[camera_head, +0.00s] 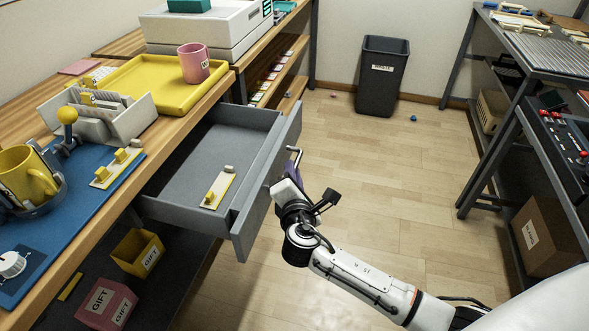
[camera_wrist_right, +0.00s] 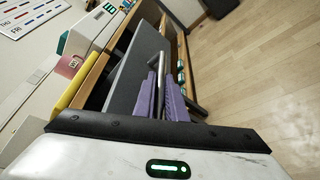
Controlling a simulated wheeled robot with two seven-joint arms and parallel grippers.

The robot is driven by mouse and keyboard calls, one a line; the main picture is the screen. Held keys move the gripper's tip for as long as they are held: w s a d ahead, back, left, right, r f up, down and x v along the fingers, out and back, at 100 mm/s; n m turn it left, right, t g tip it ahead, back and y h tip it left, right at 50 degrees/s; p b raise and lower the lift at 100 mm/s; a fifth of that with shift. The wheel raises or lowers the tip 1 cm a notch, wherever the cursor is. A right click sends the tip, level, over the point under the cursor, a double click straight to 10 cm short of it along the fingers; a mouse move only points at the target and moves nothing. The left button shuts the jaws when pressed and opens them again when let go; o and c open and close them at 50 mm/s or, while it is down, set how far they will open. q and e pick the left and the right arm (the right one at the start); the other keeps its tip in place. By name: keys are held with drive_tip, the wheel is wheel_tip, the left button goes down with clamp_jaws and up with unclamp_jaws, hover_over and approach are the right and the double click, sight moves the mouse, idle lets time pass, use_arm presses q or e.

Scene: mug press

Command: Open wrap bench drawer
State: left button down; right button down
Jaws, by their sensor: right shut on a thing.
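The grey wrap bench drawer (camera_head: 240,213) stands pulled well out from under the wooden bench top in the head view. Inside it lies a small cream strip with yellow-beige blocks (camera_head: 220,188); the rest of its floor looks bare. My right gripper (camera_head: 294,163) is at the drawer's front, shut on the metal bar handle (camera_head: 296,151). In the right wrist view, the purple fingers (camera_wrist_right: 172,98) are around the handle (camera_wrist_right: 161,75), close against the drawer front (camera_wrist_right: 138,72). My left gripper is not in view.
On the bench are a yellow tray (camera_head: 150,98) with a pink mug (camera_head: 194,63), a blue mat (camera_head: 85,200) and a yellow mug (camera_head: 27,175). A black bin (camera_head: 382,76) stands at the back. Open wooden floor (camera_head: 400,170) lies right of the drawer.

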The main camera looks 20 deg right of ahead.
drive_tip(key=c, duration=1.8)
unclamp_jaws()
drive_tip(key=shift+s, duration=0.1)
use_arm(q)
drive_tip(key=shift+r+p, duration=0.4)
drive_tip(key=shift+p, duration=0.3)
use_arm(e)
drive_tip(key=v, duration=1)
drive_tip(key=shift+s, duration=0.1)
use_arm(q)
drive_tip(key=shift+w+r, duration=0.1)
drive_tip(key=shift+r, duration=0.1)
